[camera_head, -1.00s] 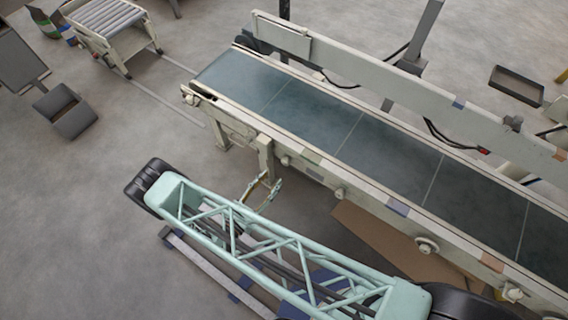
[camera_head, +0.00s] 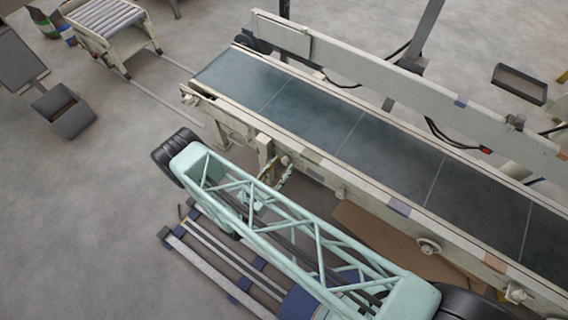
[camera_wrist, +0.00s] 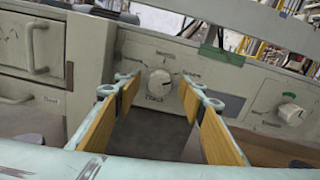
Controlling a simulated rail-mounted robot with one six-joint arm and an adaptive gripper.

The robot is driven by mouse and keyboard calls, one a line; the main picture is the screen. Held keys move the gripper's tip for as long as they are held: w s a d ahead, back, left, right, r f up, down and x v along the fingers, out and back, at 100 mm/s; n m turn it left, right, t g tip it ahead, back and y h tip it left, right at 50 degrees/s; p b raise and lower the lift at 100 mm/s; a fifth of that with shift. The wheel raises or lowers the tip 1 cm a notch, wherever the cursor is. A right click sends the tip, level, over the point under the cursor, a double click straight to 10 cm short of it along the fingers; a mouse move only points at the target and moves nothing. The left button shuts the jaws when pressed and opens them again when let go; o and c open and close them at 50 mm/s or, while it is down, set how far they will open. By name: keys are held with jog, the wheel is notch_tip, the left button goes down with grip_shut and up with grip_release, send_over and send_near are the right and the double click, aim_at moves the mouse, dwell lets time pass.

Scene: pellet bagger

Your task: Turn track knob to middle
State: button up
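A round white knob (camera_wrist: 160,82) sits on the pale side panel of the conveyor, with small labels around it in the wrist view. The labels are too blurred to read surely, and I cannot tell its exact setting. My gripper (camera_wrist: 160,90) is open, its two wood-coloured finger pads on either side of the knob in the picture. The knob lies beyond the fingertips, and no contact shows. A second knob (camera_wrist: 290,113) with a green mark sits further right on the panel. In the head view my gripper is beside the conveyor's near side, partly hidden by my arm.
The conveyor belt (camera_head: 330,130) runs from upper left to lower right. Drawers (camera_wrist: 32,48) are left of the knob in the wrist view. A roller table (camera_head: 105,18) stands at the far upper left.

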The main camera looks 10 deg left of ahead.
jog(key=shift+x, duration=0.9)
jog(key=shift+c, duration=0.7)
jog(key=c, duration=0.7)
